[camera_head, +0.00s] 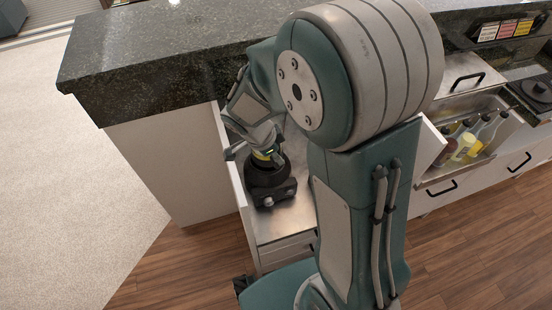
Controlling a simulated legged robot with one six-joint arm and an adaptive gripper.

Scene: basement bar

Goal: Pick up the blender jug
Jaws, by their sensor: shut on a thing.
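A black blender base (275,194) with knobs on its front stands on a metal work surface behind the left part of my arm. The blender jug (266,158) sits above the base, small and mostly hidden by my gripper; only a dark part with a yellow-green patch shows. My gripper (253,152) comes down from above and is shut on the jug. I cannot tell whether the jug is still seated on the base or slightly raised.
A dark stone counter (150,60) overhangs at the back left. A bottle rack (482,167) with several bottles is at the right, beside white drawers (510,172) with black handles. A white side panel (241,217) borders the work surface. Wood floor (190,265) is clear in front.

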